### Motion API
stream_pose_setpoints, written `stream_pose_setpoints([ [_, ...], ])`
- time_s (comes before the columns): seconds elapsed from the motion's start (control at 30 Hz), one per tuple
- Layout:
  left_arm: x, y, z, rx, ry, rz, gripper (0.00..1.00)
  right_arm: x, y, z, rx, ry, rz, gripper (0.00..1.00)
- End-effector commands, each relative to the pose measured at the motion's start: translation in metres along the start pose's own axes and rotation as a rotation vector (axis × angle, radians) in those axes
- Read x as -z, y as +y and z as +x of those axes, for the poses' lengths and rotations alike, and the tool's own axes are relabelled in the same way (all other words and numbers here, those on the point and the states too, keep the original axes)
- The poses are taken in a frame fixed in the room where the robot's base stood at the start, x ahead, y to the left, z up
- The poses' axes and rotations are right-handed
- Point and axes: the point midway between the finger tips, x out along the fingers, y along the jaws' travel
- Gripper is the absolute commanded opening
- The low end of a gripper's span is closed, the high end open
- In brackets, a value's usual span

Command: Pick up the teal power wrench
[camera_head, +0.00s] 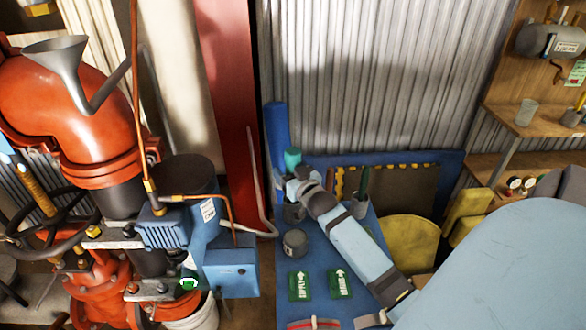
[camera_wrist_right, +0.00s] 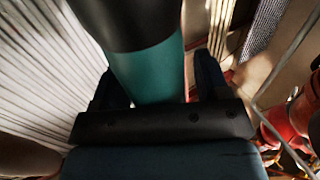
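The teal power wrench shows in the head view as a small teal top (camera_head: 292,159) above the blue table, beside the blue post. My right gripper (camera_head: 300,183) is at it, and the arm comes in from the lower right and hides much of the wrench. In the right wrist view, the wrench's black and teal body (camera_wrist_right: 148,72) stands between the two fingers of the right gripper (camera_wrist_right: 160,85). The fingers are apart, with a narrow gap visible at the right finger. Contact on the left side is unclear. My left gripper is not in view.
The blue table (camera_head: 318,262) bears a dark round cup (camera_head: 295,242) and two green labels (camera_head: 300,286). A blue post (camera_head: 277,130) stands close behind the wrench. Red pipework (camera_head: 95,105) and a blue pump (camera_head: 170,228) fill the left. Wooden shelves (camera_head: 540,120) are at right.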

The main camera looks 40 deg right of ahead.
Motion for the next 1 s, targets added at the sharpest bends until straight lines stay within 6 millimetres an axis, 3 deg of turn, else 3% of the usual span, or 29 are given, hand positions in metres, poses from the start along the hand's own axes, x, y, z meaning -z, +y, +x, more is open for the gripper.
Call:
stream_pose_setpoints([
  [0.03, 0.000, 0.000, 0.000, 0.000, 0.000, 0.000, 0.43, 0.000, 0.000, 0.000, 0.000, 0.000, 0.000, 0.56],
  [0.2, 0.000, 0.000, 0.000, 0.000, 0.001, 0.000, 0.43, 0.000, 0.000, 0.000, 0.000, 0.000, 0.000, 0.17],
  [0.3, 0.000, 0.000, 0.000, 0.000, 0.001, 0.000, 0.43, 0.002, 0.000, 0.000, 0.000, 0.003, 0.000, 0.00],
  [0.67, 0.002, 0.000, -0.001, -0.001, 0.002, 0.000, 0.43, 0.008, 0.000, 0.000, 0.000, 0.004, -0.001, 0.00],
  [1.0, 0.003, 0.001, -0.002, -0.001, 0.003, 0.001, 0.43, 0.056, 0.001, 0.000, 0.000, 0.007, -0.002, 0.00],
])
